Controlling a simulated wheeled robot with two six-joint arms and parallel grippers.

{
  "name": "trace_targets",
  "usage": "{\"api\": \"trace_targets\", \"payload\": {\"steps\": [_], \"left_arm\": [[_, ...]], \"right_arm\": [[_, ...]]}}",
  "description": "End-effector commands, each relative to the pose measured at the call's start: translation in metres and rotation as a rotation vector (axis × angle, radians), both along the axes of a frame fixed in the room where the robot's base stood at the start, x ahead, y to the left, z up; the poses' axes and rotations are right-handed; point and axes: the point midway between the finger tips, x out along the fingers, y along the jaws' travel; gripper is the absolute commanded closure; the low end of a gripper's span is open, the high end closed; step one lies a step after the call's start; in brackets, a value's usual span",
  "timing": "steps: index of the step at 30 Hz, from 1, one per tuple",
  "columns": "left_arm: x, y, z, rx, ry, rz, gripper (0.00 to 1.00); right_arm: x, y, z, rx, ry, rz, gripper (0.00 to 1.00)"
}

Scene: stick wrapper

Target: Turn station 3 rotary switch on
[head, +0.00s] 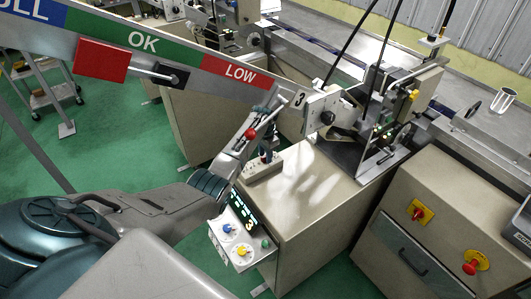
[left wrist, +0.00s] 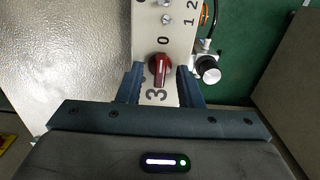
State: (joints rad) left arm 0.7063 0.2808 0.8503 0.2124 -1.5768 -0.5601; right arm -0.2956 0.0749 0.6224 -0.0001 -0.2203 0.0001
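The station 3 switch panel (head: 262,169) is a small pale box on top of the beige cabinet in the head view. In the left wrist view its red rotary switch (left wrist: 160,68) sits between a printed 0 above and a 3 below. The knob's grip runs roughly up and down, in line with the 0. My left gripper (head: 268,152) is over the panel in the head view. In the left wrist view my left gripper (left wrist: 160,78) is open, with one finger on each side of the knob and gaps between. My right gripper is not in view.
A machine head marked 3 (head: 322,113) stands behind the panel, with a red-ball lever (head: 250,134) close to my left gripper. A sloped OK/LOW sign (head: 143,45) crosses the upper left. In the left wrist view a black-and-silver knob (left wrist: 207,69) is right of the panel.

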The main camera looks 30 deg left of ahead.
Motion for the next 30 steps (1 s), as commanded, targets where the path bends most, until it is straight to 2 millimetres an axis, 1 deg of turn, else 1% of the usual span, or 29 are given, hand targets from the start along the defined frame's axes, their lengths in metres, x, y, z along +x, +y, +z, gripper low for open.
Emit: {"api": "trace_targets", "payload": {"steps": [8,11,13,14,23,30], "left_arm": [[0.000,0.000,-0.002,0.000,-0.001,-0.001,0.67],[0.000,0.000,-0.002,0.000,-0.001,0.000,0.85],[0.000,0.000,-0.002,0.000,-0.001,0.000,0.99],[0.000,0.000,-0.002,0.000,-0.001,0.000,1.00],[0.000,0.000,-0.001,0.000,0.000,0.018,1.00],[0.000,0.000,0.001,-0.001,0.000,0.125,1.00]], "right_arm": [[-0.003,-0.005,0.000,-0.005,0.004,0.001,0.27],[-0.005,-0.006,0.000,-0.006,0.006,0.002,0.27],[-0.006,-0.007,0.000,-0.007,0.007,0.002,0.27],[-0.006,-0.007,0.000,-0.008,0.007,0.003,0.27],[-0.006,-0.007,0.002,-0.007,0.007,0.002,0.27],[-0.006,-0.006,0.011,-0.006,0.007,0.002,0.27]]}}
